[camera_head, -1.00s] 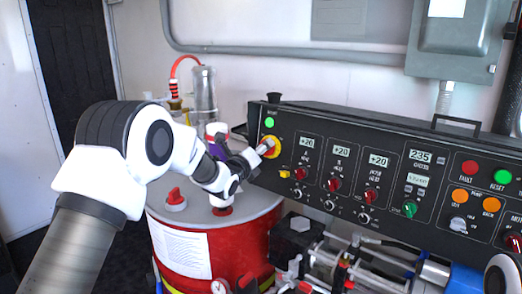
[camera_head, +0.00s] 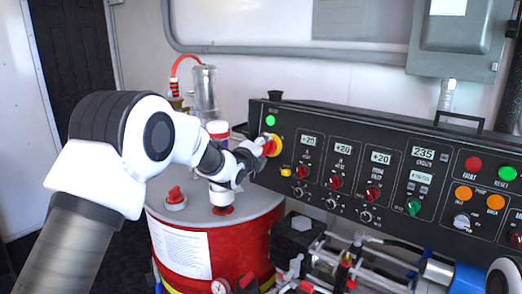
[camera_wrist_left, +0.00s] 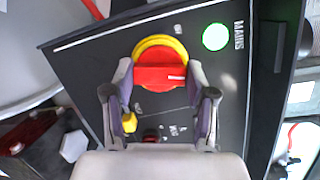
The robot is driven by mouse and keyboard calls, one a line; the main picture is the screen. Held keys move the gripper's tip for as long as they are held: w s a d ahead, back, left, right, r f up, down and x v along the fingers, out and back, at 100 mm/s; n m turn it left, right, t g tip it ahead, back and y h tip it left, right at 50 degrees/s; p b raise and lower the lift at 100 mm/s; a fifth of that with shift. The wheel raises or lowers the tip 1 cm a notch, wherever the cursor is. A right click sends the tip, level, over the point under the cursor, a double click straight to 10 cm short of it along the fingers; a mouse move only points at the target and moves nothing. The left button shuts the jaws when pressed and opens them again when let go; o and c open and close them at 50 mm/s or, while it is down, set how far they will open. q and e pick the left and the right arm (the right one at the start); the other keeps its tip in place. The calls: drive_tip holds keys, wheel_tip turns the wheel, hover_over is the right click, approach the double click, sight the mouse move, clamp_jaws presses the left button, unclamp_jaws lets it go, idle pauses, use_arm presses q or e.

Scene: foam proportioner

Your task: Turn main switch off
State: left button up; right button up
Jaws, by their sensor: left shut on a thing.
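The main switch is a red rotary handle on a yellow ring (camera_wrist_left: 160,76) at the left end of the black control panel (camera_head: 400,142). It also shows in the head view (camera_head: 272,146), partly behind my gripper. In the wrist view my left gripper (camera_wrist_left: 160,82) has one finger at each end of the red handle and is shut on it. The handle lies nearly level across the wrist view. A green light (camera_wrist_left: 215,37) beside the word MAINS is lit.
A red drum (camera_head: 235,245) with a grey lid stands below and left of the panel. A small yellow switch (camera_wrist_left: 129,122) sits close to my left fingers. Pipes and valves (camera_head: 335,255) fill the space under the panel. A grey box (camera_head: 455,45) hangs on the wall.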

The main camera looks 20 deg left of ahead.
use_arm(q)
drive_tip(key=shift+w+r+n+g+p, duration=0.15)
drive_tip(key=shift+n+g+p, duration=0.35)
drive_tip(key=shift+n+p, duration=1.3)
drive_tip(key=shift+r+n+g+p, duration=0.15)
drive_tip(key=shift+n+g+p, duration=0.35)
drive_tip(key=shift+n+p, duration=1.3)
drive_tip(key=shift+w+r+n+g+p, duration=0.15)
drive_tip(key=shift+n+g+p, duration=0.35)
drive_tip(key=shift+n+p, duration=1.3)
drive_tip(key=shift+s+n+b, duration=0.1)
drive_tip(key=shift+n+b, duration=0.4)
